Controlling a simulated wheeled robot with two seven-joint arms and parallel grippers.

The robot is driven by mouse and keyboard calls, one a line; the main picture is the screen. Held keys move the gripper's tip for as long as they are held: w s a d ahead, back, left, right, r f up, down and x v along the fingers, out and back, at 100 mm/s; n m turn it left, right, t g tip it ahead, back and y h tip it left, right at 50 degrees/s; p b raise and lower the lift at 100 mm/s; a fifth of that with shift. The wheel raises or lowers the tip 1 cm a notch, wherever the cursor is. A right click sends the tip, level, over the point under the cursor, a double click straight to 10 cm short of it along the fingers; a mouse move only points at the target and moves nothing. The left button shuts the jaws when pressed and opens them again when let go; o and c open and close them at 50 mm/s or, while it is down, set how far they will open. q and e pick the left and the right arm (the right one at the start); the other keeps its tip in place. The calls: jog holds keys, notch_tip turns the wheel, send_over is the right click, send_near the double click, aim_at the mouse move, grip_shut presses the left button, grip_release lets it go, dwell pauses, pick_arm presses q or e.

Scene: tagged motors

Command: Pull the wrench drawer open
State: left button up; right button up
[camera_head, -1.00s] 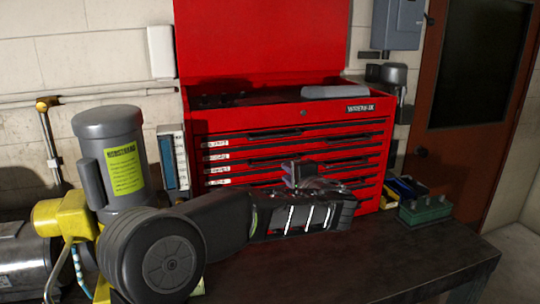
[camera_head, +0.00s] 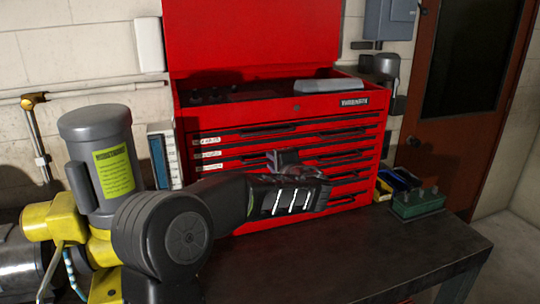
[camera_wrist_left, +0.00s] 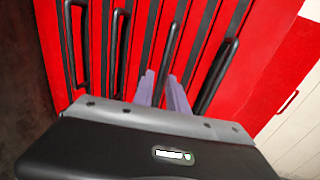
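The red tool chest (camera_head: 240,107) stands on the bench with its lid up. Its front has several drawers with long dark handles, all looking shut. White labels (camera_head: 207,154) sit at the drawers' left ends, too small to read, so I cannot tell which is the wrench drawer. My left gripper (camera_head: 285,160) is at the chest front, by the middle to lower drawers. In the left wrist view its two pale fingers (camera_wrist_left: 162,85) are apart, with a dark drawer handle (camera_wrist_left: 174,45) running between them; contact is unclear. My right gripper is not in view.
A grey motor with a yellow tag (camera_head: 100,150) stands at the left, close to my left arm. A green block with pegs (camera_head: 418,203) and small blue and yellow bins (camera_head: 398,180) are right of the chest. The bench top (camera_head: 380,250) in front is clear.

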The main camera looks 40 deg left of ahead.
pick_arm(q)
jog(key=shift+p+x, duration=0.3)
jog(key=shift+x, duration=1.1)
grip_shut()
dwell(0.4)
